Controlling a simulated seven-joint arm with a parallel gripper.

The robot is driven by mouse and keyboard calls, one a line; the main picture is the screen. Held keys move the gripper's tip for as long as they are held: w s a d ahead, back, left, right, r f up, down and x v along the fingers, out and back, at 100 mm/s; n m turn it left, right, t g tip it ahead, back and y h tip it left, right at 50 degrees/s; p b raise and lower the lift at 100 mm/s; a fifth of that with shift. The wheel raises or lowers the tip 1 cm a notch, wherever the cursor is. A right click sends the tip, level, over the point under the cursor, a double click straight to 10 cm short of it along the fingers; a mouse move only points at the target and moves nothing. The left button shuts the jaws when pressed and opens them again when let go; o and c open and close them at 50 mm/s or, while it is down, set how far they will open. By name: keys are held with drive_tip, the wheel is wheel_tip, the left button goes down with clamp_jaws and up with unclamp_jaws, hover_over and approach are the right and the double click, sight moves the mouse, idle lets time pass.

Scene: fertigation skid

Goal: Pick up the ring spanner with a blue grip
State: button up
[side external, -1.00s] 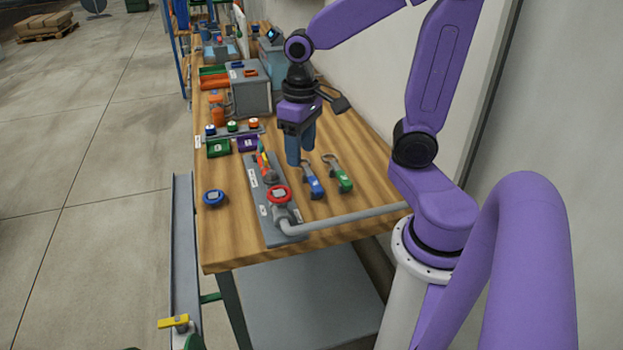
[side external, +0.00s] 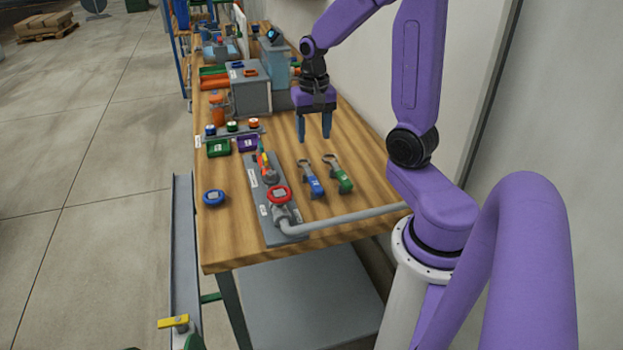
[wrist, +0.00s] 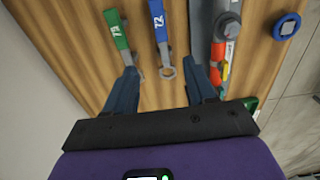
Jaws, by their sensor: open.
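The ring spanner with the blue grip (side external: 313,184) lies on the wooden bench, its ring end pointing away from the side camera. In the wrist view its blue grip (wrist: 157,22) is at the top and its ring end appears between my fingertips. My gripper (side external: 314,139) is open and empty, pointing down above the bench, just beyond the ring end in the side view. In the wrist view my gripper (wrist: 163,73) has one finger each side of the ring. A green-gripped spanner (side external: 341,177) lies to the right; its head is partly hidden by a finger in the wrist view.
Bare wood surrounds the spanners.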

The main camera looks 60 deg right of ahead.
hover_over(312, 177)
drive_tip(key=f, duration=0.7)
drive_tip(key=shift+s+f, duration=0.25)
drive_tip(key=shift+f, duration=0.05)
drive_tip(key=shift+w+f, duration=0.15)
drive_tip(key=shift+f, duration=1.2)
drive_tip(key=shift+w+f, duration=0.1)
drive_tip(key=shift+f, duration=1.2)
clamp_jaws()
